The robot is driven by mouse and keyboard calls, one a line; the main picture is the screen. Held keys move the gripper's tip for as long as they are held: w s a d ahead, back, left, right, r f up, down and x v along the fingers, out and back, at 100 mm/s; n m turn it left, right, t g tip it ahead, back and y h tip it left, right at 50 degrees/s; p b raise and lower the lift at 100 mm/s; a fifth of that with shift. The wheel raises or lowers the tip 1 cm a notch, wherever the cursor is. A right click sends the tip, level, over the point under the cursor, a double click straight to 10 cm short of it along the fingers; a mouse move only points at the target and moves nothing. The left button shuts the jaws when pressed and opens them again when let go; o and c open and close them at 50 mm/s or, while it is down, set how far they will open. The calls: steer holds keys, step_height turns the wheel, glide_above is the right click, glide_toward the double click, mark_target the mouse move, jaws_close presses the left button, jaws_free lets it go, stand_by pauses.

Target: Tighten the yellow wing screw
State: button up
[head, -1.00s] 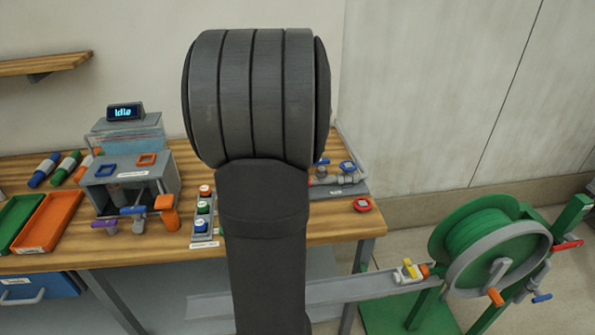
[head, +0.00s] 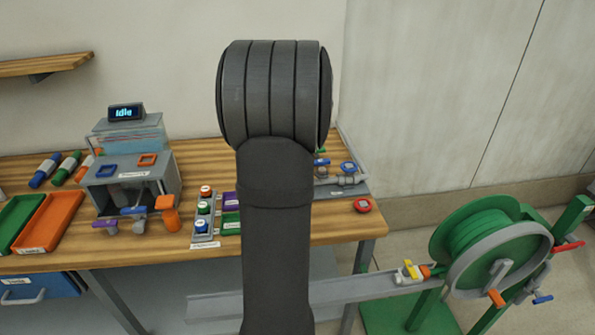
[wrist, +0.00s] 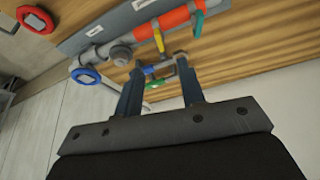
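A small yellow winged part (head: 409,269) sits on a grey bracket beside the green hose reel in the head view; it may be the yellow wing screw. In the wrist view, a yellow part (wrist: 158,36) stands against an orange-red pipe on a grey plate. In the head view my arm hides the gripper.
The hose reel (head: 490,245) stands at right. The wooden bench (head: 330,228) carries a red ring handle (head: 363,205), a blue ring handle (head: 347,167), a button box (head: 204,220), a grey box unit (head: 100,195) and an orange tray (head: 48,222). A long grey rail (head: 350,288) runs below the bench front.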

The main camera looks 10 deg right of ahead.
steer(key=x, duration=0.9)
steer(key=shift+f, duration=0.15)
steer(key=shift+c, duration=0.3)
jaws_close()
